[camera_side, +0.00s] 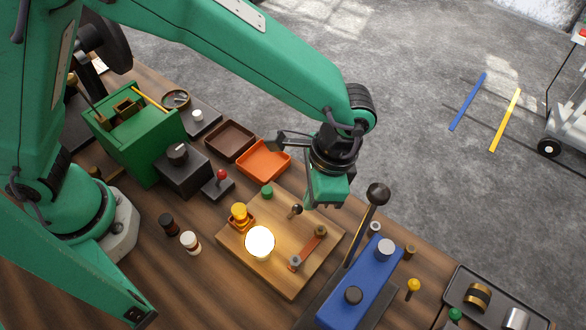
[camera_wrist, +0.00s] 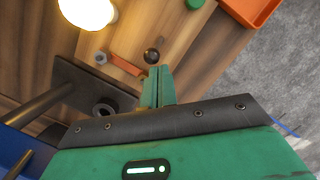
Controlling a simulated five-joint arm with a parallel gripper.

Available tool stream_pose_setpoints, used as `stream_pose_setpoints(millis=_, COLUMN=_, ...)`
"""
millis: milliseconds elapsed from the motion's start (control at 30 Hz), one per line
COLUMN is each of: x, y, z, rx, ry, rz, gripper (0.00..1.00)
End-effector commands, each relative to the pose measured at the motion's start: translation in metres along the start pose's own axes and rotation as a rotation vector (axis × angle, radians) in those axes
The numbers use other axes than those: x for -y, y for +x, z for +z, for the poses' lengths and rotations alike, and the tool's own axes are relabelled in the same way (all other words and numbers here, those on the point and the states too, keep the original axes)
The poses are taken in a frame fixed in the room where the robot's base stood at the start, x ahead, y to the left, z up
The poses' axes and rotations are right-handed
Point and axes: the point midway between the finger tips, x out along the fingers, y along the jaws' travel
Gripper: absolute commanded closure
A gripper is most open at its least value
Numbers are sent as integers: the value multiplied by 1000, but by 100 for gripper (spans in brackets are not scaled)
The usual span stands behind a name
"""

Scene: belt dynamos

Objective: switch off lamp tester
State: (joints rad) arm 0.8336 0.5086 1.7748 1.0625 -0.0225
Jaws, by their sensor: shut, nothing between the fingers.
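The lamp tester is a wooden board (camera_side: 290,286) on the workbench, with a glowing white lamp (camera_side: 260,243) near its left front. The lit lamp (camera_wrist: 88,10) also shows at the top of the wrist view. A small lever with a dark ball knob (camera_side: 296,210) stands on the board, left of my gripper (camera_side: 309,204). A copper-coloured strip (camera_side: 309,246) lies on the board to the right. In the wrist view the shut, empty fingers of my gripper (camera_wrist: 158,70) point at the dark knob (camera_wrist: 151,56), just beyond their tips. Whether they touch it I cannot tell.
A blue machine (camera_side: 360,290) with a tall black-knobbed lever (camera_side: 377,194) stands close on the right. Orange (camera_side: 264,160) and brown (camera_side: 229,140) trays lie behind the board. A red-knobbed switch box (camera_side: 218,187) and a green box (camera_side: 138,145) stand to the left.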

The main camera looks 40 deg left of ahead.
Motion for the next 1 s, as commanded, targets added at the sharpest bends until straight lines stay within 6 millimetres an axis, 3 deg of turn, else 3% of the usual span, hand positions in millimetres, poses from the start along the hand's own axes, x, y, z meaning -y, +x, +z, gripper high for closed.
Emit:
stream_pose_setpoints(millis=667, x=27, y=1, z=31, rx=11, ry=-1, rz=14, gripper=100)
stream_pose_setpoints(millis=1000, x=24, y=1, z=28, rx=7, ry=1, rz=12, gripper=100)
